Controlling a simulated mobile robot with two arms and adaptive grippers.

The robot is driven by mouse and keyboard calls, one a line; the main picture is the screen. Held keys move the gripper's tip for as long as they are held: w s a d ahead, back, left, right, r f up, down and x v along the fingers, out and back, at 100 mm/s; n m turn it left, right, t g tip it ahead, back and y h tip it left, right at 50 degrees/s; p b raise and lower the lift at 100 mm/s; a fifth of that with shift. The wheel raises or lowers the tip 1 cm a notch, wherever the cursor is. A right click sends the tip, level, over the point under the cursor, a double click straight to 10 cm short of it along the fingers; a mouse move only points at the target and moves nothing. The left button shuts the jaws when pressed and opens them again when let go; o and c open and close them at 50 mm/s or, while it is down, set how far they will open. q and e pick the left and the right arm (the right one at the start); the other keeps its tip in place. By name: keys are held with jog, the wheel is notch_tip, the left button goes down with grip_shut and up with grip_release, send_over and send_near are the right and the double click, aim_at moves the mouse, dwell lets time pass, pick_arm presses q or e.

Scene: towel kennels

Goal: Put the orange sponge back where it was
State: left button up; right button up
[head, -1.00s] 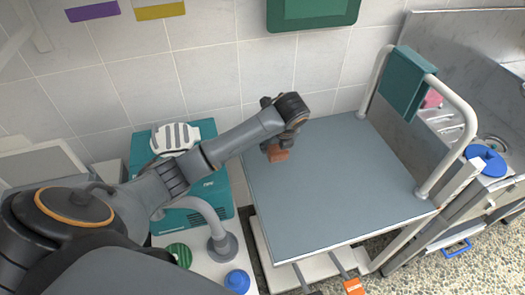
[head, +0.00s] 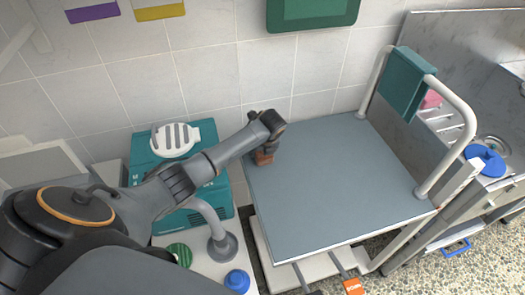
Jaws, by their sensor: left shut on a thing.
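The orange sponge (head: 264,158) is a small orange-brown block at the far left part of the grey trolley top (head: 340,185). My left gripper (head: 265,148) is shut on it from above, and the gripper hides its upper part. The sponge is at or just above the trolley surface; I cannot tell whether it touches. My right gripper is not in view.
A teal box (head: 145,172) with a white scrubber (head: 175,140) on it stands left of the trolley. A teal towel (head: 405,85) hangs on the trolley's white rail (head: 466,112). Most of the trolley top is clear.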

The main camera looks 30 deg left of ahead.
pick_arm(q)
jog(key=shift+f, duration=0.1)
jog(key=o, duration=1.2)
jog(key=shift+r, duration=0.2)
jog(key=v, duration=1.2)
jog(key=shift+f, duration=0.1)
jog(key=shift+s, duration=0.1)
